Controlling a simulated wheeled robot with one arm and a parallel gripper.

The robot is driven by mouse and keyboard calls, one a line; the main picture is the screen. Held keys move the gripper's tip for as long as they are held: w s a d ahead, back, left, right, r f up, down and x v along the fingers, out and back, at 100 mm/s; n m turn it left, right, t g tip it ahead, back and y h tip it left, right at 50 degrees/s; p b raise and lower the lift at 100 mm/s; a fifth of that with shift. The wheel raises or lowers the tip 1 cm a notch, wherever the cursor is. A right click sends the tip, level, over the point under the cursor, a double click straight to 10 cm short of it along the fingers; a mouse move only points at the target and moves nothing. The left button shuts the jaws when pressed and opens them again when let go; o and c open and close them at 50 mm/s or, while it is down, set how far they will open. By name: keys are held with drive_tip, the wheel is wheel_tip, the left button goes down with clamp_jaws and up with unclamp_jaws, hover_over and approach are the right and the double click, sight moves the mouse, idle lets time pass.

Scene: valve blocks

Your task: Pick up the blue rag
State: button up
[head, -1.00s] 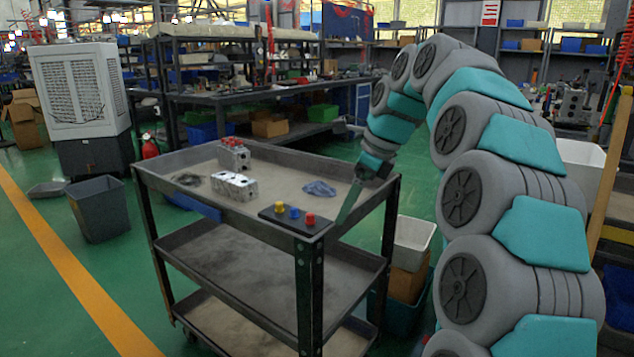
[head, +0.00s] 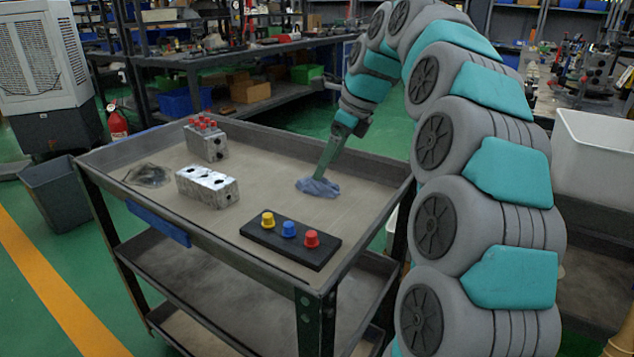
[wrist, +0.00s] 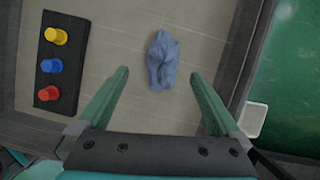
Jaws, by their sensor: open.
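The blue rag (head: 318,187) lies crumpled on the top shelf of the grey cart (head: 280,148), toward its right side. In the wrist view the rag (wrist: 162,60) lies ahead of the fingertips, roughly midway between their lines. My gripper (head: 322,172) points down at the rag in the head view, and its finger overlaps the rag's top edge there. In the wrist view my gripper (wrist: 158,73) is open and empty, with its two green fingers apart on either side. I cannot tell the exact height of the fingertips above the shelf.
A black board (head: 290,240) with yellow, blue and red knobs lies near the cart's front corner. A silver valve block (head: 207,187), a block with red caps (head: 206,140) and a dark rag (head: 148,175) lie left. The shelf has a raised rim. Shelf around the blue rag is clear.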

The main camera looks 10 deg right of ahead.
drive_tip(key=shift+x, duration=2.8)
drive_tip(key=shift+w+d, duration=0.1)
drive_tip(key=shift+d, duration=0.1)
drive_tip(key=c, duration=1.3)
